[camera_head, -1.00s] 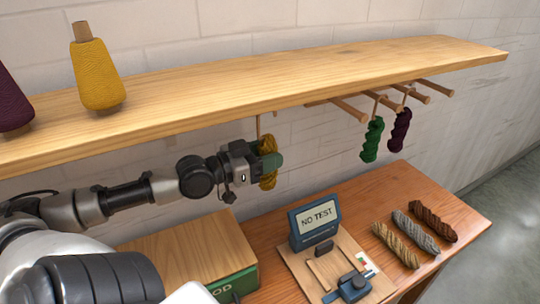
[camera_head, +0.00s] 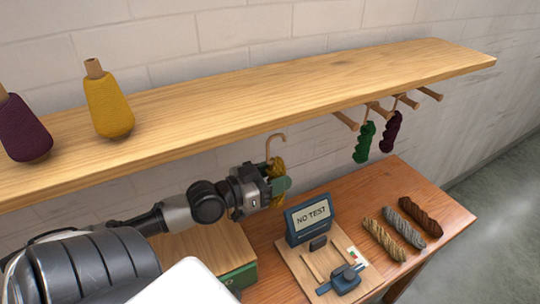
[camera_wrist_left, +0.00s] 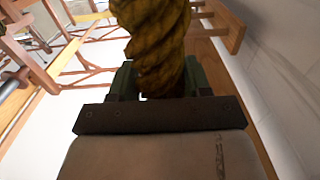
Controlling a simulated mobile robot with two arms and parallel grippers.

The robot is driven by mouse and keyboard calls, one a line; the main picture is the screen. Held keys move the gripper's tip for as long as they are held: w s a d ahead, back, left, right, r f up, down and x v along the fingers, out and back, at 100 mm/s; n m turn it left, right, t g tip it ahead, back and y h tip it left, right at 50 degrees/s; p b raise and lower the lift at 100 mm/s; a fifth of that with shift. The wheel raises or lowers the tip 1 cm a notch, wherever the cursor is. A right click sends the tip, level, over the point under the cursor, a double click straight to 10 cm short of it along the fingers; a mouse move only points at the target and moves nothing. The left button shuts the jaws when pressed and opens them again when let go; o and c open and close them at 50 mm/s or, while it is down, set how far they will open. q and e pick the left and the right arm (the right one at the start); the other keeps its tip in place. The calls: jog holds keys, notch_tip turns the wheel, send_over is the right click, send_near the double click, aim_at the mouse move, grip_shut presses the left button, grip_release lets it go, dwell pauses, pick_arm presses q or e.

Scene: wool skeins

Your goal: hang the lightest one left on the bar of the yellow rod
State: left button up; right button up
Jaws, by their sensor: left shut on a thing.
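My left gripper (camera_head: 279,186) is shut on a yellow skein (camera_head: 277,169) and holds it in the air below the shelf's front edge. A tan hook (camera_head: 275,140) rises from the skein's top. The twisted yellow skein (camera_wrist_left: 153,35) also fills the upper middle of the left wrist view, between the green fingers. A green skein (camera_head: 364,143) and a dark purple skein (camera_head: 391,131) hang by hooks from wooden rods (camera_head: 379,111) under the shelf, right of my gripper. The rods all look wood-coloured; I cannot tell which is the yellow one. My right gripper is not in view.
The wooden shelf (camera_head: 300,82) carries a yellow cone (camera_head: 109,105) and a purple cone (camera_head: 22,130). On the table below are a device reading "NO TEST" (camera_head: 311,217) and tan (camera_head: 384,240), grey (camera_head: 403,228) and brown (camera_head: 420,216) skeins. A box (camera_head: 240,277) stands left of the device.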

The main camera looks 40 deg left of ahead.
pick_arm(q)
jog(key=s+d+p, duration=0.3)
jog(key=d+p, duration=0.2)
jog(key=d, duration=0.3)
dwell(0.4)
